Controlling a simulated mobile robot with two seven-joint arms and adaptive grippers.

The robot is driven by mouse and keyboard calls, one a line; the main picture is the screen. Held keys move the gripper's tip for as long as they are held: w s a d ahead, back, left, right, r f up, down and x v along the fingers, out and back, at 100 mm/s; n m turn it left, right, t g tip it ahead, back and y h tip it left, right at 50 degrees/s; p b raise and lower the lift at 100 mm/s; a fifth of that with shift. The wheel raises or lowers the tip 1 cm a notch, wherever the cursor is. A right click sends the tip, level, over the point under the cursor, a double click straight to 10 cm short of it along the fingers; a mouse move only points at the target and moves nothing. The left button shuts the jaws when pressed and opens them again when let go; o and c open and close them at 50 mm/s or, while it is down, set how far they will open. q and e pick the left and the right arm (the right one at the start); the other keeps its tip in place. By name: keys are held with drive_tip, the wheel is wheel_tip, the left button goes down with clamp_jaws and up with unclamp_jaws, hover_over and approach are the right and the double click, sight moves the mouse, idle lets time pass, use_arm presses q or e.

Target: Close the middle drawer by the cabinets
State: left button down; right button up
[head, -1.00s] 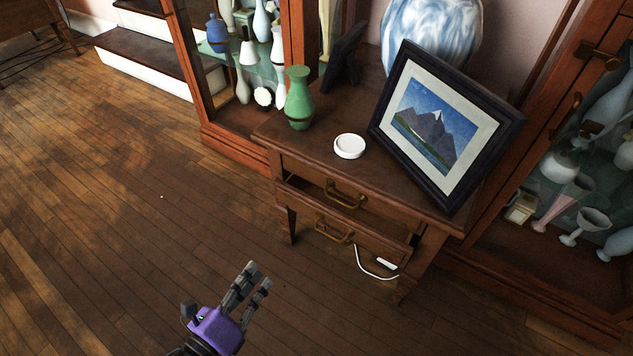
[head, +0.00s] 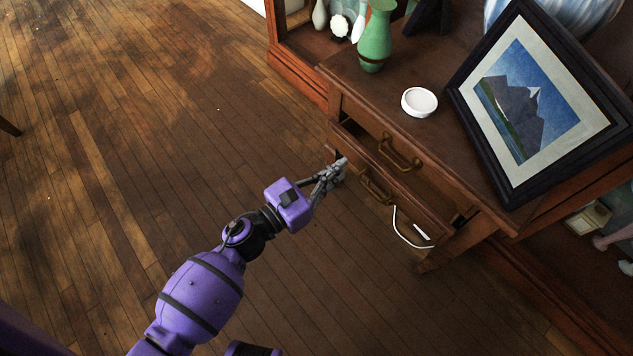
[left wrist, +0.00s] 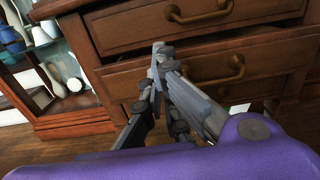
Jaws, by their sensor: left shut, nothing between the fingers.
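A dark wooden stand with brass-handled drawers shows in the head view. Its lower drawer (head: 418,204) is pulled out, with a dark gap above its front. The drawer's brass handle (head: 375,187) shows in front, and also in the left wrist view (left wrist: 216,76). The upper drawer (left wrist: 130,30) looks shut. My left gripper (head: 341,168) is shut and empty, at the left end of the lower drawer's front. In the left wrist view its fingertips (left wrist: 160,52) overlap that front; I cannot tell whether they touch. My right gripper is out of view.
A green vase (head: 375,38), a white round dish (head: 419,102) and a framed mountain picture (head: 530,100) stand on top. A white cable (head: 402,232) hangs by the drawer's right side. Glass cabinets flank the stand.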

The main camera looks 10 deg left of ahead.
sight(360, 152)
use_arm(q)
drive_tip(key=x, duration=0.5)
drive_tip(key=shift+b, duration=0.3)
drive_tip(key=shift+b+x, duration=0.3)
drive_tip(key=shift+x, duration=1)
drive_tip(key=shift+s+a, duration=0.1)
drive_tip(key=shift+a, duration=0.05)
